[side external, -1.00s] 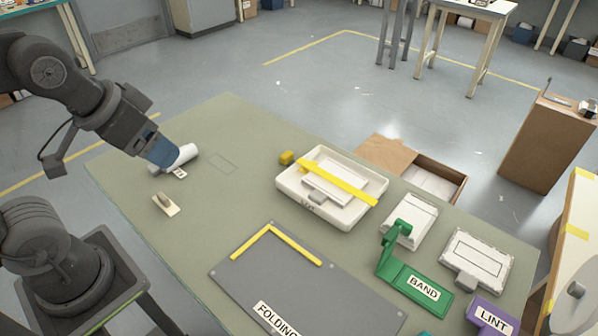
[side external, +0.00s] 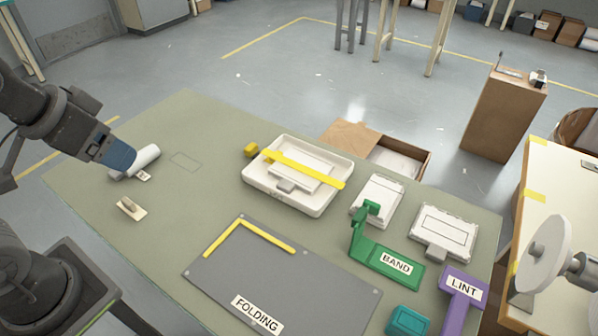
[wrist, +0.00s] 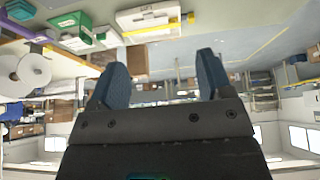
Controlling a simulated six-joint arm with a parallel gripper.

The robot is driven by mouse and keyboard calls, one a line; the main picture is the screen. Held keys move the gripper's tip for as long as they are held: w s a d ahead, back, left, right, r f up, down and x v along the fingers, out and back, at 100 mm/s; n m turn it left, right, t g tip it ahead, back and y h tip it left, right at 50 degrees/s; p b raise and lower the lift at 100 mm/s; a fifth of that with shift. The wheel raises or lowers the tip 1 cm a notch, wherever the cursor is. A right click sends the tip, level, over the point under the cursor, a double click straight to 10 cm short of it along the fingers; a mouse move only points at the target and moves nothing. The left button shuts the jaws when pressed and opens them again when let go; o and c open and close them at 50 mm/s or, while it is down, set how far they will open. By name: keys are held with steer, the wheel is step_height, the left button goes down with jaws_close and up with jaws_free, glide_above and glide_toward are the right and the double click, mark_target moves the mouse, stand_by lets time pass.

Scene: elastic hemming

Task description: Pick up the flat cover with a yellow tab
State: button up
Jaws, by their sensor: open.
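In the side view, a flat white piece (side external: 300,180) lies in a white tray (side external: 258,184). A long yellow strip (side external: 315,174) runs diagonally across it and over the tray's right rim. A yellow block (side external: 251,150) is at the tray's back left corner. I cannot tell whether the strip or block is the cover's tab. My gripper (side external: 118,154) is far left of the tray, beside a white roll (side external: 142,157). In the wrist view, its blue fingers (wrist: 161,70) are apart with nothing between them; the white tray (wrist: 130,24) shows beyond them, at the top.
A grey FOLDING board (side external: 280,275) lies in front of the tray. A green BAND stand (side external: 385,252), white boxes (side external: 445,229) and a purple LINT holder (side external: 463,288) are to the right. A small pale plate with a knob (side external: 131,209) is at left. Bare table lies between roll and tray.

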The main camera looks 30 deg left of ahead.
steer(key=shift+o, duration=0.2)
steer(key=g, duration=0.6)
glide_above(284, 186)
step_height(284, 186, down, 28)
steer(key=shift+a+r, duration=0.1)
steer(key=shift+a, duration=0.05)
steer(key=shift+f, duration=2.6)
